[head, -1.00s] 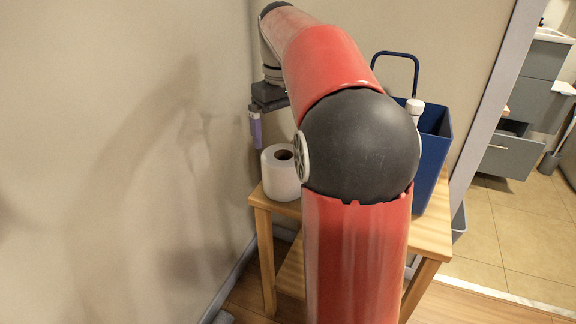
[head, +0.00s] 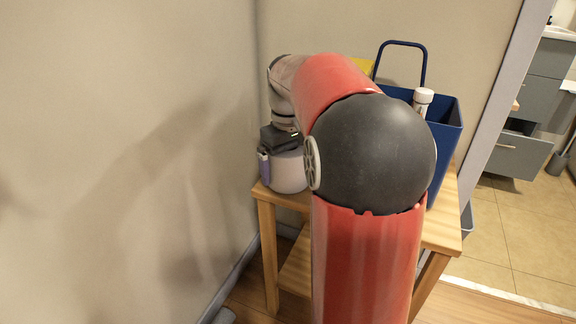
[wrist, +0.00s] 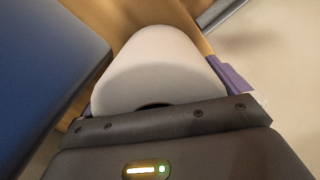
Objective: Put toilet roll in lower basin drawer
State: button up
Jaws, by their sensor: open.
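The white toilet roll (head: 288,171) stands upright at the left end of the wooden table, partly hidden by my gripper and arm in the head view. My gripper (head: 276,168) is open and lowered over it, with a purple finger on its left side. In the wrist view the roll (wrist: 160,68) fills the space between the two purple fingers of my gripper (wrist: 165,85). Grey drawers (head: 518,152) show through the doorway at the right, and a lower one stands pulled out. I cannot tell for sure that they are the basin's.
A blue caddy (head: 446,140) with a tall handle and a white-capped bottle (head: 423,98) stands on the wooden table (head: 438,232) to the right of the roll. A wall is close on the left.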

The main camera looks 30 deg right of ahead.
jog(key=c, duration=0.8)
jog(key=shift+r, duration=0.15)
